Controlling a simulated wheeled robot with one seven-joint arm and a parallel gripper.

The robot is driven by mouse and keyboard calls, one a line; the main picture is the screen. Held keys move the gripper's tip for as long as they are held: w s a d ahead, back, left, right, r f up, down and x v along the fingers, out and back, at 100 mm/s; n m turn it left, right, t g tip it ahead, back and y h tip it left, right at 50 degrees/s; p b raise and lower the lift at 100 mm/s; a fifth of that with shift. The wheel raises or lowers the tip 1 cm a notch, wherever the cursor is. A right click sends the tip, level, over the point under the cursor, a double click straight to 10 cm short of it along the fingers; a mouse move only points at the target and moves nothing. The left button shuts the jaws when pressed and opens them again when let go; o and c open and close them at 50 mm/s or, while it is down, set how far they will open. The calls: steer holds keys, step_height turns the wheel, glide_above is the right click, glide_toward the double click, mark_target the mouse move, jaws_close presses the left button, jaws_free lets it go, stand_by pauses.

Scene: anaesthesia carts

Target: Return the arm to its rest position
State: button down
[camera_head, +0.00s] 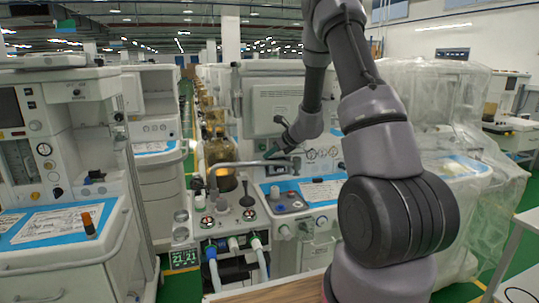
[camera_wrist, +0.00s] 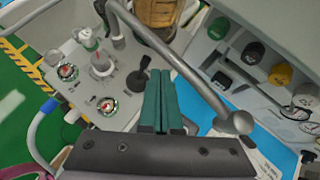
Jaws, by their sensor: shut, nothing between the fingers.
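My arm (camera_head: 380,150) rises from the lower right in the head view, bends at the top and reaches down toward the middle cart. My gripper (camera_head: 273,153) hangs in front of that cart's panel, above its work surface. In the wrist view its two green fingers (camera_wrist: 160,73) lie side by side, shut and empty. A grey metal bar (camera_wrist: 184,68) crosses close by the fingers in the wrist view; it also shows in the head view (camera_head: 230,163). I cannot tell whether they touch.
The middle cart's console (camera_wrist: 100,75) has dials and a black-knobbed lever (camera_wrist: 137,80) close to the fingers. An amber canister (camera_head: 219,150) stands behind the bar. A left cart (camera_head: 60,215) and a plastic-wrapped cart (camera_head: 455,110) flank it. Green floor (camera_head: 172,285) shows between carts.

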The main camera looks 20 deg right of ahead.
steer(key=shift+d+r, duration=0.1)
steer(key=shift+r, duration=0.05)
steer(key=s+a+r+n+g+y, duration=0.1)
steer(key=s+a+r+n, duration=0.3)
steer(key=s+r+n, duration=0.45)
steer(key=s+a+r+n+g+y, duration=0.1)
steer(key=s+a+r+n, duration=0.4)
steer(key=s+r, duration=0.55)
steer(key=s+d+r+n+h, duration=0.2)
steer(key=s+n, duration=0.3)
steer(key=s, duration=0.4)
steer(key=s+d+r+n+h, duration=0.3)
steer(key=s+n, duration=0.3)
steer(key=s, duration=0.3)
steer(key=shift+s+r+t, duration=0.3)
steer(key=shift+s+r, duration=0.05)
steer(key=shift+r, duration=0.5)
